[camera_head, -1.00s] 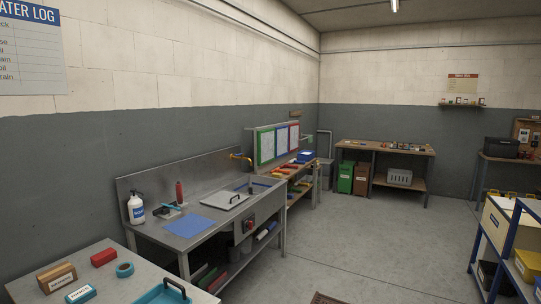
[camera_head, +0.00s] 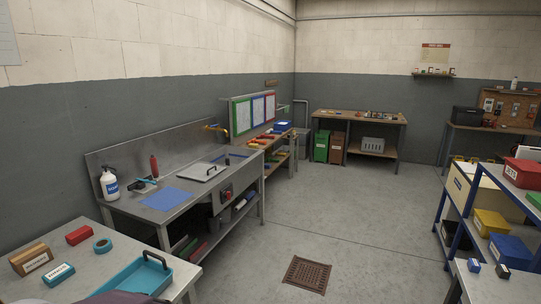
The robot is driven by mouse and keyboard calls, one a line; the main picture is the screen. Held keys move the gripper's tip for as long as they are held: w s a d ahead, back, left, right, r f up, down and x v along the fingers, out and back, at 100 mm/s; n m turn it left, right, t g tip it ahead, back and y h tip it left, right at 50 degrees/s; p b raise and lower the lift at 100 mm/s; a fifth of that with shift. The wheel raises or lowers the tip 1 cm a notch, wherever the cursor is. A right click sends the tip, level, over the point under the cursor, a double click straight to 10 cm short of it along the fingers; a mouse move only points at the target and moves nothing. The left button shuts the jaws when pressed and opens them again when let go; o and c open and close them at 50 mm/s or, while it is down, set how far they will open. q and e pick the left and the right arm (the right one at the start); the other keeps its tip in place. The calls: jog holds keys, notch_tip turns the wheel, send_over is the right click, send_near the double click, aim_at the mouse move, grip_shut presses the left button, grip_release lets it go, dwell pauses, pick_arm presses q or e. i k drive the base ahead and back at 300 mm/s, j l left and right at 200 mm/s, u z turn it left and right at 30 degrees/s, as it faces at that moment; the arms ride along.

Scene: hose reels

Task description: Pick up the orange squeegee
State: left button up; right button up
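I cannot make out an orange squeegee in the head view. A steel sink bench (camera_head: 128,207) stands along the left wall. On it are a white bottle (camera_head: 110,184), a small teal and dark tool (camera_head: 146,182), a red upright bottle (camera_head: 154,167), a blue mat (camera_head: 166,199) and a flat panel with a dark handle (camera_head: 203,172). Small red, yellow and orange items (camera_head: 262,139) lie on the bench beyond, too small to identify. Neither of my grippers shows.
A near table (camera_head: 62,238) at lower left holds a teal tray (camera_head: 133,284), boxes and a tape roll. A floor drain (camera_head: 307,274) lies in the clear floor. A blue-framed shelf (camera_head: 443,211) stands at right, a workbench (camera_head: 357,117) at the back.

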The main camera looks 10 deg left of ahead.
aim_at(255, 140)
jog(key=i+l, duration=0.1)
jog(key=i, duration=6.1)
jog(key=i+u, duration=0.25)
jog(key=i, duration=0.25)
jog(key=i+u, duration=0.3)
jog(key=i, duration=0.15)
jog(key=i+l+u, duration=0.25)
jog(key=i, duration=0.2)
